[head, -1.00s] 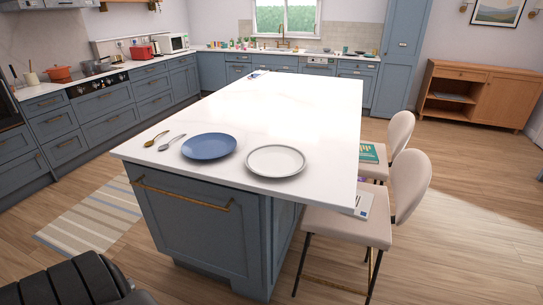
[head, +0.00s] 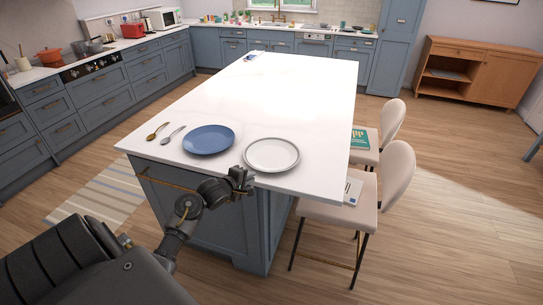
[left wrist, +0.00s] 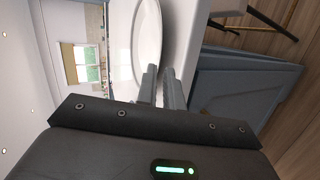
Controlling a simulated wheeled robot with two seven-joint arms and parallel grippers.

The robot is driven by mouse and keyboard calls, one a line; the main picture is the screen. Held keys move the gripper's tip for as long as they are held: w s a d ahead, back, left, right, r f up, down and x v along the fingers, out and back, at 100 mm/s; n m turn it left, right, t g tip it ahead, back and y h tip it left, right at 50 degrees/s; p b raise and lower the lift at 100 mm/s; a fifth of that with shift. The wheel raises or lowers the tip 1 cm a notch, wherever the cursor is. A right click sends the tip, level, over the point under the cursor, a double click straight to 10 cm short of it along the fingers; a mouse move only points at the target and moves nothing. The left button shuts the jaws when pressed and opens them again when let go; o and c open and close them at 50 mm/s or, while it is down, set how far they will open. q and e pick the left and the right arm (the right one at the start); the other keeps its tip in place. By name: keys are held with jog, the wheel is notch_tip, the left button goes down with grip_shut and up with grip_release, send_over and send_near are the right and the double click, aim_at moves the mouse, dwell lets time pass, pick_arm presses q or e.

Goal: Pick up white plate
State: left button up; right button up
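The white plate (head: 271,154) lies flat on the white island top, near its front right corner. My left gripper (head: 243,178) is just off the island's front edge, to the left and in front of the plate. In the left wrist view its two grey fingers (left wrist: 160,79) stand a narrow gap apart with nothing between them. The white plate (left wrist: 147,38) shows there just beyond the fingertips, and its near rim is partly hidden by a finger. My right gripper is in neither view.
A blue plate (head: 209,139) lies left of the white plate, with a dark spoon (head: 157,131) and a lighter spoon (head: 171,134) beyond it. Chairs (head: 393,177) stand along the island's right side. The island top (head: 262,92) behind the plates is mostly clear.

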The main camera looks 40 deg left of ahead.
aim_at(265, 171)
pick_arm(q)
jog(key=shift+p+x, duration=0.6)
jog(key=shift+x, duration=4.25)
jog(key=shift+s+f, duration=0.1)
jog(key=shift+f, duration=0.05)
jog(key=shift+c, duration=0.3)
grip_shut()
jog(key=shift+f, duration=0.15)
jog(key=shift+r, duration=0.25)
